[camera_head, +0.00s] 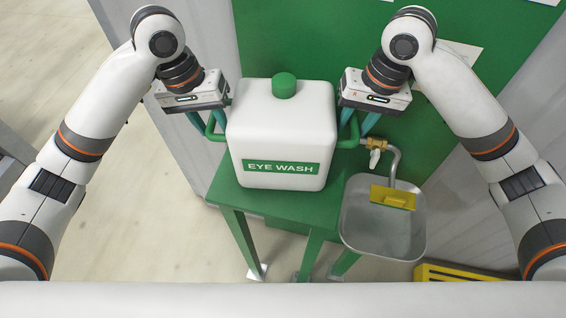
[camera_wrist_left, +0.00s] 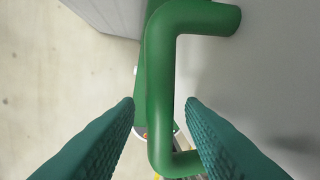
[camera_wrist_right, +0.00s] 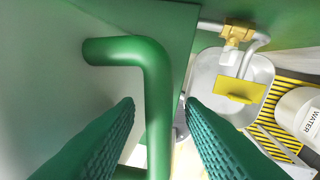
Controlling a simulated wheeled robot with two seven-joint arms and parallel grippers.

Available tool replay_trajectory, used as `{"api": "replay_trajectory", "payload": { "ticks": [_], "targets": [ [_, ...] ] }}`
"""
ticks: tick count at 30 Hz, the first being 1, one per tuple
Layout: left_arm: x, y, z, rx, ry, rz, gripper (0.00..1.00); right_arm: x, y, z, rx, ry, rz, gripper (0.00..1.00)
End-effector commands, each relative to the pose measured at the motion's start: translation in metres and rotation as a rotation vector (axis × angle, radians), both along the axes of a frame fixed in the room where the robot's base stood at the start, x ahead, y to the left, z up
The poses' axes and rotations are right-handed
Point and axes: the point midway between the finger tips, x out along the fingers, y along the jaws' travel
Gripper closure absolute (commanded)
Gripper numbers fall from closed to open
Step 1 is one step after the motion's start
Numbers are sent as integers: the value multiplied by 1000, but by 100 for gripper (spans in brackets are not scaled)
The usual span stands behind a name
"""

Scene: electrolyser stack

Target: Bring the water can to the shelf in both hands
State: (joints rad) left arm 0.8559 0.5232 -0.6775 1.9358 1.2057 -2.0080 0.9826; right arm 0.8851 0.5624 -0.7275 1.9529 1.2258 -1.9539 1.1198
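A can labelled WATER (camera_wrist_right: 304,118) shows at the right edge of the right wrist view, partly cut off, by a yellow slatted surface; it is not visible in the head view. Both grippers are instead at a white tank labelled EYE WASH (camera_head: 280,130), with a green cap and green side handles. My left gripper (camera_head: 207,122) is open, its fingers on either side of the left handle (camera_wrist_left: 160,90) with gaps. My right gripper (camera_head: 360,122) is open, its fingers on either side of the right handle (camera_wrist_right: 156,95), also apart from it. I cannot identify the shelf.
The tank stands upright on a green stand (camera_head: 232,202). A metal basin (camera_head: 380,232) with a yellow plate (camera_head: 393,197) and brass valve (camera_head: 376,144) is to its right. A yellow slatted platform (camera_head: 460,273) lies low at right. Floor at left is clear.

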Motion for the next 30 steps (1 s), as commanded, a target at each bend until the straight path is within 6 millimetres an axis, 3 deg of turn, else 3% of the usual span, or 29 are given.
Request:
{"api": "replay_trajectory", "payload": {
  "ticks": [8,21,30],
  "targets": [
    [1,4,19,1,-6,-1,64,0,1,0,2,0,1,64],
    [0,20,101,2,-5,1,64,0,1,0,2,-1,2,64],
    [-1,23,118,0,-1,1,64,0,0,6,3,-2,2,64]
  ]
}}
